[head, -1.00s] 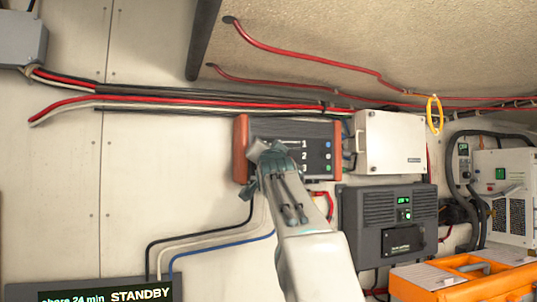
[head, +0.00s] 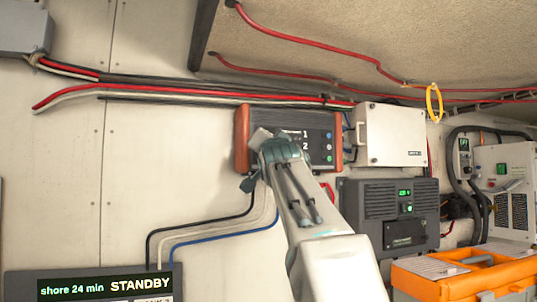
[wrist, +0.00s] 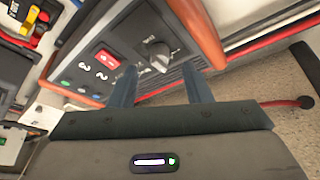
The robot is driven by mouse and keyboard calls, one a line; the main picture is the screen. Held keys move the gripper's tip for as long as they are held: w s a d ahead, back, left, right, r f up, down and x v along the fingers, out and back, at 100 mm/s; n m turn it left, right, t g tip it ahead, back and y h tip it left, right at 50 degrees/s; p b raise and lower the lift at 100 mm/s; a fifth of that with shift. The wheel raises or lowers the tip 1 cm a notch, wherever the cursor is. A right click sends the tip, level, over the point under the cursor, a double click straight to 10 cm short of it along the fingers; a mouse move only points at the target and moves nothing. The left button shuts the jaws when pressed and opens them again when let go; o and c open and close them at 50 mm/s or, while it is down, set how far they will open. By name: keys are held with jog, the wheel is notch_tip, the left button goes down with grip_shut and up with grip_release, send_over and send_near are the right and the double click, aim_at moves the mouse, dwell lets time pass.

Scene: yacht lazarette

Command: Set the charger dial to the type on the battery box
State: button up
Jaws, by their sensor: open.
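The charger (head: 318,141) is a dark panel with orange-red end caps on the pale wall. It has numbers and a column of small coloured lights at its right. In the wrist view, its round grey dial (wrist: 157,52) has a raised grip bar. In the head view my gripper (head: 266,141) covers the charger's left part and hides the dial. I cannot make out a battery-type label.
A white box (head: 395,137) stands right of the charger, with a dark unit (head: 390,215) below it. An orange case (head: 455,285) with papers is at lower right. A display (head: 95,284) reads "shore 24 min STANDBY". Red and black cables run above the charger.

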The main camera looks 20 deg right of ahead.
jog(key=b+v, duration=0.8)
jog(key=v, duration=0.1)
jog(key=shift+s, duration=0.2)
jog(key=shift+f, duration=0.1)
notch_tip(320, 180, down, 27)
jog(key=a+n+g+y+p, duration=0.2)
jog(key=n+g+y+p, duration=0.3)
jog(key=g, duration=0.4)
jog(key=s+a+f+n+g+p, duration=0.2)
jog(key=s+a+f+g+p, duration=0.1)
jog(key=s+f, duration=0.8)
jog(key=s+a+f+n+g+p, duration=0.2)
jog(key=s+a+f+g+p, duration=0.1)
jog(key=s+f, duration=0.8)
notch_tip(320, 180, down, 4)
jog(key=a+g, duration=0.1)
jog(key=g, duration=0.1)
jog(key=shift+s+n+g+y, duration=0.3)
jog(key=shift+s+n+g, duration=0.05)
jog(key=shift+n+g, duration=0.05)
